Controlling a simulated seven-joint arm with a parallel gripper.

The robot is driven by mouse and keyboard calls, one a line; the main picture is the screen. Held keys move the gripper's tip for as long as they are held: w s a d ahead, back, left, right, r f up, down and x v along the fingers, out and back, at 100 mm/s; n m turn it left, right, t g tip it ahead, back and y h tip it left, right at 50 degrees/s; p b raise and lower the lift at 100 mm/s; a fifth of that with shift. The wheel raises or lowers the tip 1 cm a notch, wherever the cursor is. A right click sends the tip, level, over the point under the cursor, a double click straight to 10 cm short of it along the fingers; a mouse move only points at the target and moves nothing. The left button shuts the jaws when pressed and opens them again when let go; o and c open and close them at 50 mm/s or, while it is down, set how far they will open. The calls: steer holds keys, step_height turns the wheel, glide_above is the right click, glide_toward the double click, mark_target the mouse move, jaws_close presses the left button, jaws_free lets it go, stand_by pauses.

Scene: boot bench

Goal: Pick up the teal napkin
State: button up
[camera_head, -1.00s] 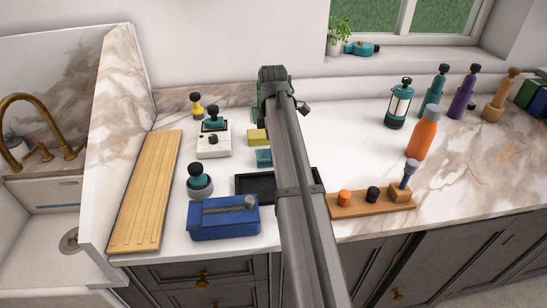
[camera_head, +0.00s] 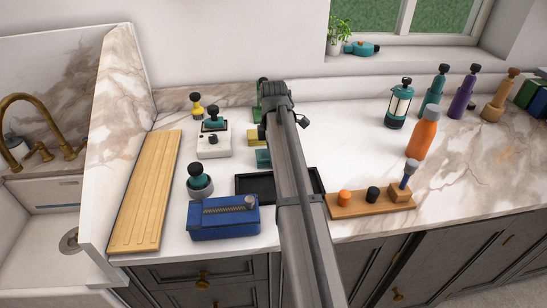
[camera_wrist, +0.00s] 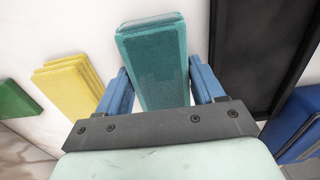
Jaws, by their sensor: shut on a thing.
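The teal napkin (camera_wrist: 155,70) is a folded, layered block in the wrist view, standing out between the blue fingers of my gripper (camera_wrist: 160,84). One finger is against each side of it, and the gripper is shut on it. In the head view a small part of the teal napkin (camera_head: 263,158) shows at the left of my arm, by the black tray. My arm hides the rest of it and the fingers there. I cannot tell whether it touches the counter.
Yellow folded napkins (camera_wrist: 68,83) lie to the left, with a green thing (camera_wrist: 14,100) beyond. A black tray (camera_wrist: 255,50) and a blue box (camera_wrist: 292,118) are to the right. A white box (camera_head: 213,146) with a knob stands left of my arm. Open counter lies right of the arm.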

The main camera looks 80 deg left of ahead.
steer(key=shift+c, duration=1.2)
steer(key=shift+r, duration=0.15)
